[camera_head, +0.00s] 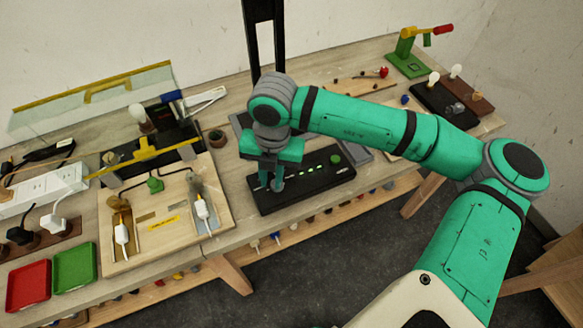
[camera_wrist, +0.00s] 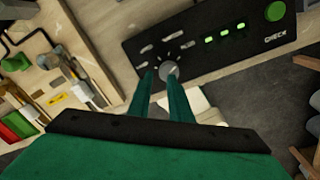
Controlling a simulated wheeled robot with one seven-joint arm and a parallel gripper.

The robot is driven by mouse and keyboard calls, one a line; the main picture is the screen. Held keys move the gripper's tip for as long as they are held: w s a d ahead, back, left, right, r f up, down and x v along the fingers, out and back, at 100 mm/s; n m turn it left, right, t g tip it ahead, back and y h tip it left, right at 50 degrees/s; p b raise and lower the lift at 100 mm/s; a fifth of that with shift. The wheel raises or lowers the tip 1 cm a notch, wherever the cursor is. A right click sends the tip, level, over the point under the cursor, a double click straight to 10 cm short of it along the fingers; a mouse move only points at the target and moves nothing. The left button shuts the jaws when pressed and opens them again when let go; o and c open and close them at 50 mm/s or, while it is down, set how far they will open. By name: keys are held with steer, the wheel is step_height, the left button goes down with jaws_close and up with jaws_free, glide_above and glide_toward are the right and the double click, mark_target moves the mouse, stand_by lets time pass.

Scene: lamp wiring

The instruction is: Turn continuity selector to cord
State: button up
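The continuity tester is a black box (camera_head: 318,184) on the bench, with a row of lit green lights and a round green button (camera_head: 335,159). In the wrist view the box (camera_wrist: 200,20) shows its green lights, the button marked CHECK and a small grey selector knob (camera_wrist: 169,69) with markings around it, too small to read. My gripper (camera_wrist: 167,76) points down at the knob, a finger on each side of its near edge. In the head view my gripper (camera_head: 277,186) is over the box's left end. I cannot tell whether the fingers touch the knob.
Left of the box is a wooden board (camera_head: 165,215) with plugs and a yellow bar. Red (camera_head: 28,286) and green (camera_head: 74,267) trays sit at the left front. A black board with bulbs (camera_head: 445,104) and a green clamp stand (camera_head: 408,52) are at the back right.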

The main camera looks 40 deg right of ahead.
steer(key=d, duration=0.2)
steer(key=shift+d+f+h, duration=0.15)
steer(key=shift+d+h, duration=0.15)
steer(key=shift+d, duration=0.05)
steer(key=shift+c, duration=1.3)
steer(key=o, duration=0.5)
steer(key=shift+d+r, duration=0.2)
steer(key=shift+d, duration=0.05)
steer(key=shift+a+r, duration=0.15)
steer(key=shift+r, duration=1.8)
step_height(320, 180, up, 8)
steer(key=shift+f, duration=0.2)
step_height(320, 180, up, 11)
steer(key=shift+s, duration=0.15)
steer(key=shift+f, duration=0.1)
